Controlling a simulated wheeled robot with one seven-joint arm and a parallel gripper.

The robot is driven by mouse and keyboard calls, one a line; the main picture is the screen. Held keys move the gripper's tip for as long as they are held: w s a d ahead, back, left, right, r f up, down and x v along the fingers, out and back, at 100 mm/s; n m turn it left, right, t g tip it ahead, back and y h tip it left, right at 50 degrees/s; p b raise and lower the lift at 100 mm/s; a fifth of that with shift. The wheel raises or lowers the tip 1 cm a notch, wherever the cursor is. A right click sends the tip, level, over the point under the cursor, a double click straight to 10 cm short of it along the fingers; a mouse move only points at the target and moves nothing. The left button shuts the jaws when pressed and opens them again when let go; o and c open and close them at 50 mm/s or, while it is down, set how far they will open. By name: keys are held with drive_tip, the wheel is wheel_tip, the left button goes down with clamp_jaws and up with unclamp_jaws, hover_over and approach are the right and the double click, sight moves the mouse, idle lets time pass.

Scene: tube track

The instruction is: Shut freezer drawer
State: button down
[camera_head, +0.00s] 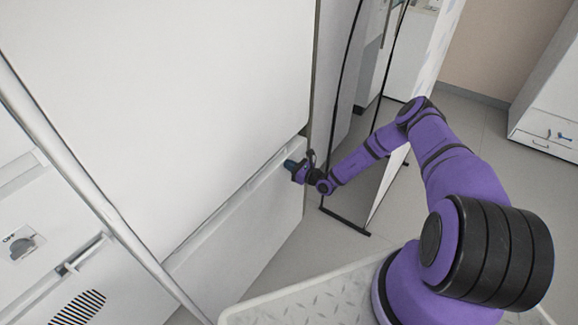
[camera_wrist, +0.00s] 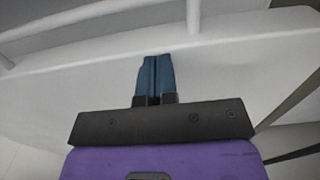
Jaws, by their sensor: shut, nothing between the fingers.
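The white freezer's lower drawer front (camera_head: 250,240) is below the large upper white panel (camera_head: 180,90) in the head view. A pale ledge runs along the seam between them. How far the drawer stands out is hard to tell. My gripper (camera_head: 290,165) is at the right end of this ledge, close to the drawer's top edge. In the wrist view its two blue fingers (camera_wrist: 154,75) are together with nothing between them, pointing at a white surface (camera_wrist: 230,70). Whether the fingertips touch that surface is unclear.
A tall dark-edged glossy cabinet (camera_head: 375,160) stands close to the right of the freezer. A white unit with a handle rail (camera_head: 90,185) is at the left. Grey floor (camera_head: 310,250) is open in front of the drawer. A white cabinet (camera_head: 548,115) is at the far right.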

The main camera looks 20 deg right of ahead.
drive_tip(key=v, duration=1)
drive_tip(key=shift+s+d, duration=0.2)
drive_tip(key=shift+s, duration=0.1)
drive_tip(key=shift+f, duration=0.1)
